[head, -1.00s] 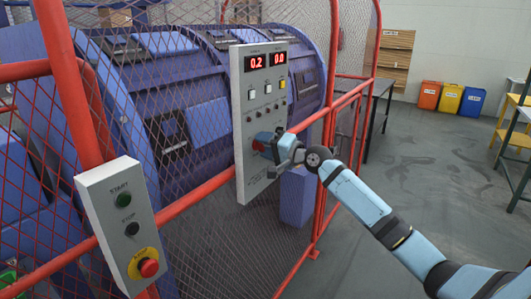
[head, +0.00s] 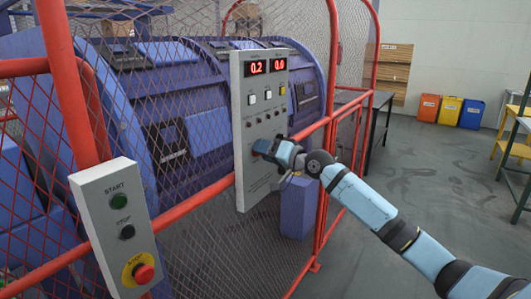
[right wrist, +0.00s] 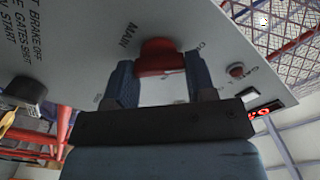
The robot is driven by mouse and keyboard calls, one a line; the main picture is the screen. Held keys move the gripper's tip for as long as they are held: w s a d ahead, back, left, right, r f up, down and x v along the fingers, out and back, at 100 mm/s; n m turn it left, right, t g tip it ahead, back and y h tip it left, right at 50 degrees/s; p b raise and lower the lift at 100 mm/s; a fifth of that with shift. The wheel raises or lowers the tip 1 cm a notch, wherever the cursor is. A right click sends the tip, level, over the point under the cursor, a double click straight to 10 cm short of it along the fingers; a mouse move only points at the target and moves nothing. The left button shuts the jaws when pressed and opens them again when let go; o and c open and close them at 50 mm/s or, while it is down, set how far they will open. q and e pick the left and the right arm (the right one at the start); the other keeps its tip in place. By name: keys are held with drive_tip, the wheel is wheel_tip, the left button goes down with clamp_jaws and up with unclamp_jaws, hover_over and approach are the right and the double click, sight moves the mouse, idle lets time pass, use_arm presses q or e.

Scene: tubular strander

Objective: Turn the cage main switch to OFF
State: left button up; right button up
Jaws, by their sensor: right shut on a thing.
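The red main switch (right wrist: 160,55) shows in the right wrist view, on the pale grey control panel (right wrist: 75,45) beside the printed word MAIN. My right gripper (right wrist: 161,80) has its two blue fingers on either side of the red knob and is shut on it. I cannot tell from its visible face which position the switch points to. In the head view my right gripper (head: 263,149) is at the middle of the tall panel (head: 243,115) and hides most of the knob. My left gripper is not in view.
The panel has red displays (head: 268,66), square buttons and small knobs above the gripper. A START/STOP box (head: 92,215) with a red emergency button (head: 144,273) stands at left. Red railing and mesh (head: 195,200) guard the blue machine. Floor at right (head: 410,190) is clear.

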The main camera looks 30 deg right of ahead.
drive_tip(key=o, duration=0.8)
drive_tip(key=shift+o, duration=0.6)
drive_tip(key=b+v, duration=0.1)
drive_tip(key=v, duration=1.3)
